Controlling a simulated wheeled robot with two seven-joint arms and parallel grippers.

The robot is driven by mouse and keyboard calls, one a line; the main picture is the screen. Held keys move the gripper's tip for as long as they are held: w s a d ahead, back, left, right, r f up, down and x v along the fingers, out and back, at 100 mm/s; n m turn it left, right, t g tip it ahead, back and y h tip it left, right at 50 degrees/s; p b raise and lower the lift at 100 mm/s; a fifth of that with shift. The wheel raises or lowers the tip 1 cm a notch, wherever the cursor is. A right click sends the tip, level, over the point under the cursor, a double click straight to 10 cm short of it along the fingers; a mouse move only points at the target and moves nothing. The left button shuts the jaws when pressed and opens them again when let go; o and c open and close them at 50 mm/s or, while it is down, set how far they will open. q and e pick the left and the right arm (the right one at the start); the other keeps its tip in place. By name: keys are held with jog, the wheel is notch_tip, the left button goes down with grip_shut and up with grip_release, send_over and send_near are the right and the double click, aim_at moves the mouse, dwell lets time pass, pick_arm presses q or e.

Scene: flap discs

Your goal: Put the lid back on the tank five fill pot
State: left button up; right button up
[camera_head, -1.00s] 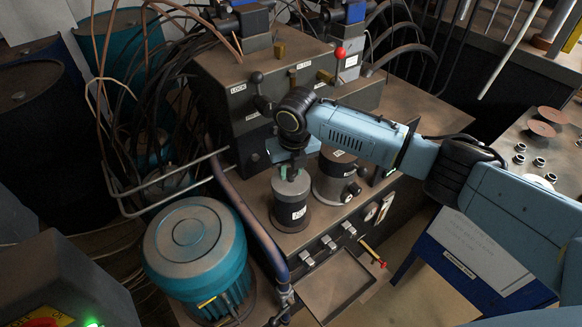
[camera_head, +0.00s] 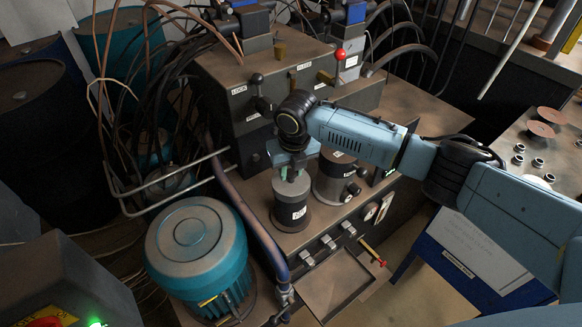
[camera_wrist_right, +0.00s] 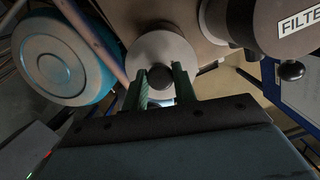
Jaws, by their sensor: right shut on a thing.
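The fill pot (camera_head: 291,211) is a dark cylinder with a white label, standing on the machine's deck. Its pale grey lid (camera_head: 293,186) sits at the pot's top; I cannot tell whether it is fully seated. In the right wrist view the lid (camera_wrist_right: 148,50) is a pale disc with a dark round knob (camera_wrist_right: 160,77). My right gripper (camera_head: 291,174) is directly above the pot, pointing down. In the wrist view its green fingers (camera_wrist_right: 161,84) stand on either side of the knob, shut on it. My left gripper is not in view.
A larger grey canister (camera_head: 335,180) labelled filter stands close to the right of the pot. A teal motor (camera_head: 197,245) is at the left, with a pipe (camera_head: 262,232) between. Levers rise behind. An open tray (camera_head: 335,285) lies in front.

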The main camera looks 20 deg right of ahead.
jog(key=shift+f+b, duration=0.5)
jog(key=shift+f, duration=0.9)
dwell(0.4)
jog(key=o, duration=1.6)
notch_tip(320, 180, up, 6)
jog(key=p, duration=0.6)
